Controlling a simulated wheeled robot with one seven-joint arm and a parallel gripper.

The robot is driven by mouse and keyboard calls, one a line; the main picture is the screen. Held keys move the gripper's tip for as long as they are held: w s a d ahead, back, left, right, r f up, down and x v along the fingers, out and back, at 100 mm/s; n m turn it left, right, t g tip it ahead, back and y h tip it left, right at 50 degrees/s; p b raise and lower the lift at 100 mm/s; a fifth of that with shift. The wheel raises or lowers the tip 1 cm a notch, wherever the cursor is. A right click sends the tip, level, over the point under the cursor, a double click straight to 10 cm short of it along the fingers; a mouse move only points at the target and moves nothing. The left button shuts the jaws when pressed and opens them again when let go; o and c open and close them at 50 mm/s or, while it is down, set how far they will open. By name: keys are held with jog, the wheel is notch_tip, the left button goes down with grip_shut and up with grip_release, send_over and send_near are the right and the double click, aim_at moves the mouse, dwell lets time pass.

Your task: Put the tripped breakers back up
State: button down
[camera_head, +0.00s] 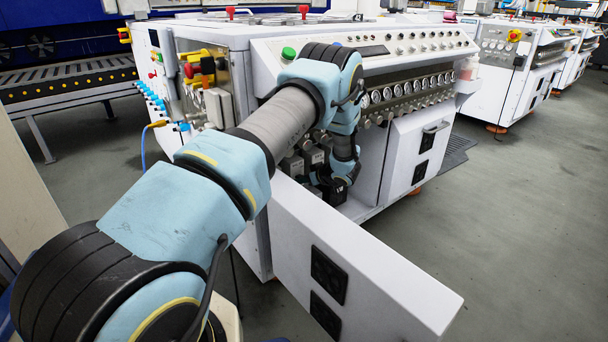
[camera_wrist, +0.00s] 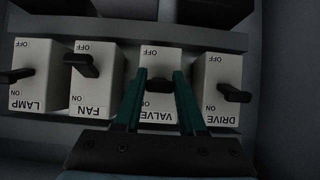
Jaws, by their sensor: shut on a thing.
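In the wrist view, upside-down in the picture, is a row of white breakers: LAMP (camera_wrist: 33,98), FAN (camera_wrist: 98,98), VALVE (camera_wrist: 160,57) and DRIVE (camera_wrist: 215,70). OFF is at the top of each face, ON lower down. My gripper (camera_wrist: 159,82) is shut on the black VALVE lever (camera_wrist: 158,86), with a green finger on either side. The FAN lever (camera_wrist: 80,65) sits nearer OFF. The DRIVE lever (camera_wrist: 234,93) sits nearer ON. The LAMP lever (camera_wrist: 20,74) is around mid-face. In the head view, my gripper (camera_head: 335,190) is inside the cabinet, partly hidden by my arm.
The white machine's open door (camera_head: 390,285), with black fittings, juts out in front of my arm. A closed door (camera_head: 415,150) is right of the opening. Dials and knobs (camera_head: 410,92) line the panel above. Grey floor (camera_head: 520,230) is clear to the right.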

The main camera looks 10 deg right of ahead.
dwell(0.4)
jog(key=shift+c, duration=2.4)
grip_release()
jog(key=p+v, duration=0.2)
jog(key=v, duration=0.8)
jog(key=shift+s+r+p, duration=0.3)
jog(key=shift+p, duration=0.05)
jog(key=shift+d, duration=0.2)
